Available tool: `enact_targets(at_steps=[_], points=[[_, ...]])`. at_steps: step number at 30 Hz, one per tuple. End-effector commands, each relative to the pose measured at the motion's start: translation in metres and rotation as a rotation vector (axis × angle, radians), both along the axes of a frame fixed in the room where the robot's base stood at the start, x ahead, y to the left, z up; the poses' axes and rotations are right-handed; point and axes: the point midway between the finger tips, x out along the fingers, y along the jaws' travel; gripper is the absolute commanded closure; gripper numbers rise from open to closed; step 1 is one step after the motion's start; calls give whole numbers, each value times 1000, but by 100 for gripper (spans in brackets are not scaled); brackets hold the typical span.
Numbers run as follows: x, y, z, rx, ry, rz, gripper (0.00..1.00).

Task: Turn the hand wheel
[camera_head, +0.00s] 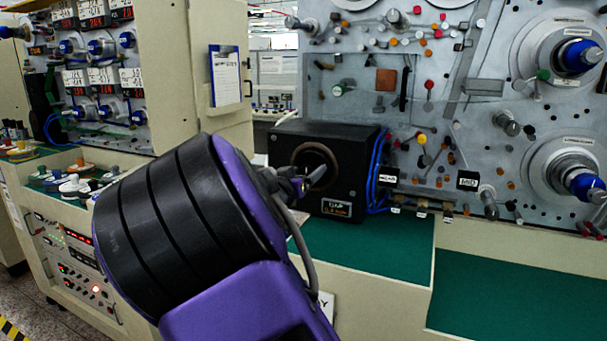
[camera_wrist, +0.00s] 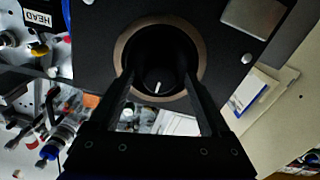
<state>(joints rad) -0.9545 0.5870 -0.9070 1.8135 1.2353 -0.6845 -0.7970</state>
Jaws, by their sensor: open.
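A black box (camera_head: 283,142) stands on the green bench, with a bronze-rimmed round part (camera_head: 312,147) in its front face, which I take to be the hand wheel. In the wrist view the bronze rim (camera_wrist: 119,53) surrounds a dark round centre with a short white mark (camera_wrist: 157,88). My gripper (camera_wrist: 158,74) is open, its two dark fingers reaching toward this part, one at each side of the dark centre. In the head view my gripper (camera_head: 303,185) is at the front of the box, partly hidden by my purple and black arm. Contact cannot be told.
A grey panel (camera_head: 470,110) with knobs and blue-hubbed spindles (camera_head: 578,56) stands right of the box. Blue cables (camera_head: 378,172) run down the box's right side. The green bench top (camera_head: 375,250) in front is mostly clear. A clipboard (camera_head: 225,77) hangs on a cabinet behind.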

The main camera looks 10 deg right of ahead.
Motion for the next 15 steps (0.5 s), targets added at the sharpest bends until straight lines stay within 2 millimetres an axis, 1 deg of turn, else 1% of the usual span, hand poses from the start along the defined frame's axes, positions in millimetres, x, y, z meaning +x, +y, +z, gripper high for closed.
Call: enact_targets(at_steps=[8,9,11,15], points=[[2,-1,0,0,0,0,19],[2,-1,0,0,0,0,22],[2,-1,0,0,0,0,33],[2,-1,0,0,0,0,58]])
